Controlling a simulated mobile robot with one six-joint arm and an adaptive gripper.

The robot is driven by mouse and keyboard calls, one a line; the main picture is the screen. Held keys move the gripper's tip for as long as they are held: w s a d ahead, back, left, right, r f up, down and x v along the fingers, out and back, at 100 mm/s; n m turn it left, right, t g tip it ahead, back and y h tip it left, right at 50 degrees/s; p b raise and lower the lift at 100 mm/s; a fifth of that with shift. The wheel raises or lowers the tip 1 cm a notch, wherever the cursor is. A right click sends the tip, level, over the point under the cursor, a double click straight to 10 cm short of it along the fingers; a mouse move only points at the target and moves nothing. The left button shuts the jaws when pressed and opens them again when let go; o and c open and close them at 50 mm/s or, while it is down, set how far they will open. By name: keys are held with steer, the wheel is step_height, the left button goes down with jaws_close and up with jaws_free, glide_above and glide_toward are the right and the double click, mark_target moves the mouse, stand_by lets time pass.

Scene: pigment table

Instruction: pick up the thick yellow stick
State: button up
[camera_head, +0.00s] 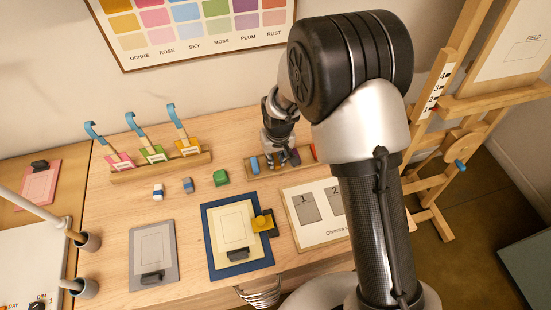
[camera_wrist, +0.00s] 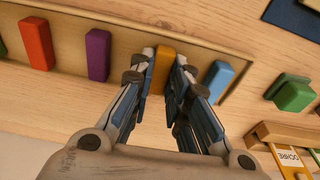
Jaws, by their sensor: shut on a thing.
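The thick yellow stick (camera_wrist: 161,72) stands between the fingertips of my gripper (camera_wrist: 164,62) in the wrist view. The fingers press on it from both sides. In the head view my gripper (camera_head: 279,156) is over the long wooden tray (camera_head: 251,177), and its fingers and arm hide the yellow stick there. I cannot tell whether the stick still touches the tray.
In the wrist view a blue stick (camera_wrist: 218,81) lies right of the fingers; purple (camera_wrist: 98,55) and red-orange (camera_wrist: 36,44) sticks lie left. A green block (camera_head: 221,178) and a blue-framed board (camera_head: 212,258) are nearby. A wooden easel (camera_head: 440,85) stands right.

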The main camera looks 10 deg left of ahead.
step_height(320, 180, up, 20)
steer(key=p, duration=0.4)
stand_by(0.3)
steer(key=shift+o, duration=1.3)
jaws_close()
